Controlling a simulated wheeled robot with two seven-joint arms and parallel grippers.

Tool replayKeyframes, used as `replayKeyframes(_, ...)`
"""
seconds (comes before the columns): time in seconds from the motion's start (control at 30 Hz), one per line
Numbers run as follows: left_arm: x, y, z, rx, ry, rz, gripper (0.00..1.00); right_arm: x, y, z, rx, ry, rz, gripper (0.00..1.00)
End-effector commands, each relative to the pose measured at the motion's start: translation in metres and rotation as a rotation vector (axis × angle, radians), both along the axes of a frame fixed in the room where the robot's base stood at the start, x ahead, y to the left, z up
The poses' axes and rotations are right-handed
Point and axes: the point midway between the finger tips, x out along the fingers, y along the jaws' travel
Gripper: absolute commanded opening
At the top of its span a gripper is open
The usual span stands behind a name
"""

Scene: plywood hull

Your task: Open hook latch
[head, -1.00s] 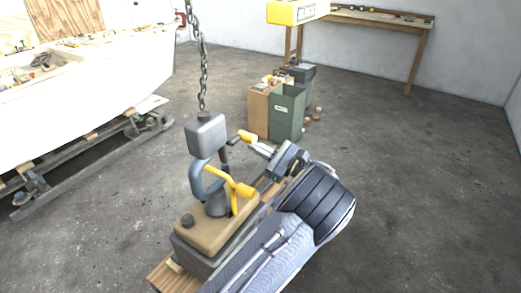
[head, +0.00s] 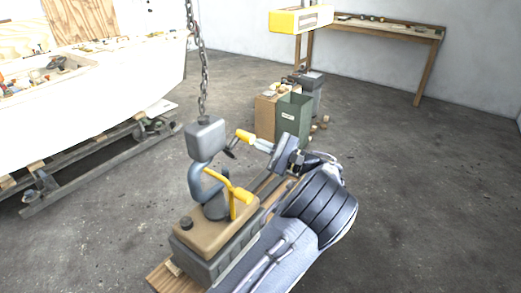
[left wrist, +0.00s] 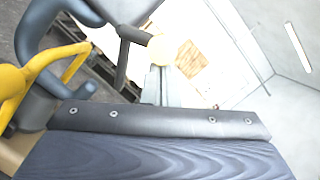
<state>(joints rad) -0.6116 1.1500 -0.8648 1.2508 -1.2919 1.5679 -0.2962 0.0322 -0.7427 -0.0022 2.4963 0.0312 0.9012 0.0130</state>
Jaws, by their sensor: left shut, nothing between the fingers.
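A grey hook block (head: 205,138) hangs on the chain (head: 204,80) in the head view. Its blue-grey curved hook (head: 192,183) is below, with a yellow latch-like lever (head: 228,184) across its open side. Hook and lever also show at the left of the left wrist view: hook (left wrist: 28,35), lever (left wrist: 12,80). My left gripper (head: 236,147) is shut and empty. It is right of the block, above the lever and apparently apart from it. Its dark end and yellow part show in both views. My right gripper is out of view.
A tan-topped machine (head: 205,228) stands on wooden beams under the hook. A white boat hull (head: 120,90) is at left on a cradle. A green bin (head: 291,118) and a workbench (head: 390,28) stand behind. The floor at right is clear.

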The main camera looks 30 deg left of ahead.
Motion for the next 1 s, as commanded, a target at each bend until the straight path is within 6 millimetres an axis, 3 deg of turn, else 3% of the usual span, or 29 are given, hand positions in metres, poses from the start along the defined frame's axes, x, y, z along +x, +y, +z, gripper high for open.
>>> replayKeyframes(0.6,-0.009,0.002,0.035,-0.077,-0.542,0.004,0.0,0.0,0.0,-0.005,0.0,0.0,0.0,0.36)
replayKeyframes(0.73,-0.011,0.002,0.039,-0.087,-0.619,0.003,0.0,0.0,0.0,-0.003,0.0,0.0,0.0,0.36)
replayKeyframes(1.0,-0.013,0.002,0.044,-0.086,-0.616,0.002,0.0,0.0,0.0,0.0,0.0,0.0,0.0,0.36)
